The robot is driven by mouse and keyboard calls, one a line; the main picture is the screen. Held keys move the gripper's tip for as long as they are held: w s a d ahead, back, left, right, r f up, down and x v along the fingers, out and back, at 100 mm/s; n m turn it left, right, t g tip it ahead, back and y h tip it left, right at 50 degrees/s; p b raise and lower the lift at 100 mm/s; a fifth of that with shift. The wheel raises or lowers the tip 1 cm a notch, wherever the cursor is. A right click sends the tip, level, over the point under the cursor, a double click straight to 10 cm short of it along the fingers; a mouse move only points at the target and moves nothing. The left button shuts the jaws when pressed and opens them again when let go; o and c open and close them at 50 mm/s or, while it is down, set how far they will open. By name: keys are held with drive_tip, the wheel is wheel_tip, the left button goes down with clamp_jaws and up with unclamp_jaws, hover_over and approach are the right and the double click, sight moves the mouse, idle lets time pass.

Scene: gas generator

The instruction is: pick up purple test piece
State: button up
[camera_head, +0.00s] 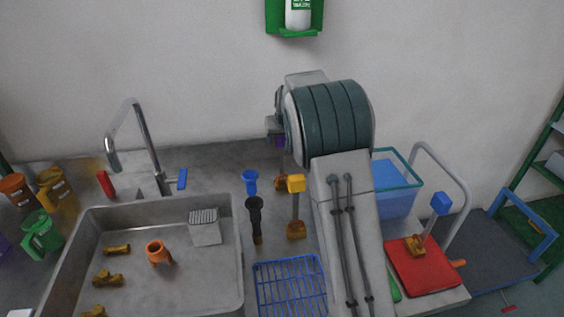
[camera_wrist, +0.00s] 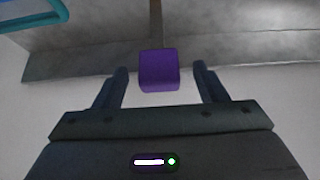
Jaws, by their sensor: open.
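The purple test piece (camera_wrist: 158,70) is a block with rounded edges. In the wrist view it sits between the two dark fingers of my gripper (camera_wrist: 160,72), with a visible gap on each side. My gripper is open around it, and I see no contact. A grey-brown post or stem shows behind the block in that view. In the head view a small bit of purple (camera_head: 281,142) shows beside the end of my arm, which hides most of my gripper there.
A grey sink (camera_head: 242,265) holds several brown and orange fittings. A blue wire rack (camera_head: 290,287), a blue bin (camera_head: 398,200) and a red board (camera_head: 418,279) stand near my arm. A yellow-topped stand (camera_head: 296,184) and a blue-topped stand (camera_head: 250,182) are close left of it. A faucet (camera_head: 143,140) rises behind the sink.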

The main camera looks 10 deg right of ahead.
drive_tip(key=shift+x, duration=1.5)
clamp_jaws()
drive_tip(key=shift+r, duration=0.1)
